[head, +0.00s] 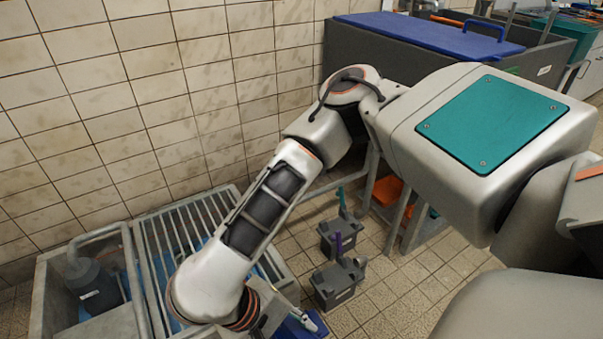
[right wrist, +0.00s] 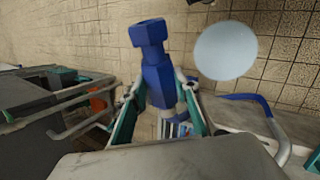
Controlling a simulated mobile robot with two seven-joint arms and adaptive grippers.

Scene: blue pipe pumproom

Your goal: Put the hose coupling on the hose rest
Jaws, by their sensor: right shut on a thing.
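The hose coupling (right wrist: 157,72) is a blue stepped part with a hexagonal top end, standing up between the teal-padded fingers of my right gripper (right wrist: 162,92) in the right wrist view. The fingers are shut on it from both sides. In the head view my right arm reaches down to the lower middle, and its wrist hides most of the gripper. A blue part (head: 293,328) shows beside the wrist at the bottom edge. I cannot tell for sure which thing is the hose rest. My left gripper is in neither view.
A grey trough with a slatted grating (head: 180,225) stands against the tiled wall (head: 130,90); a bent pipe (head: 128,260) rises at its left. Two dark boxes (head: 338,283) stand on the floor. A pale blue disc (right wrist: 226,51) shows right of the coupling. Behind is a blue-lidded bin (head: 430,33).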

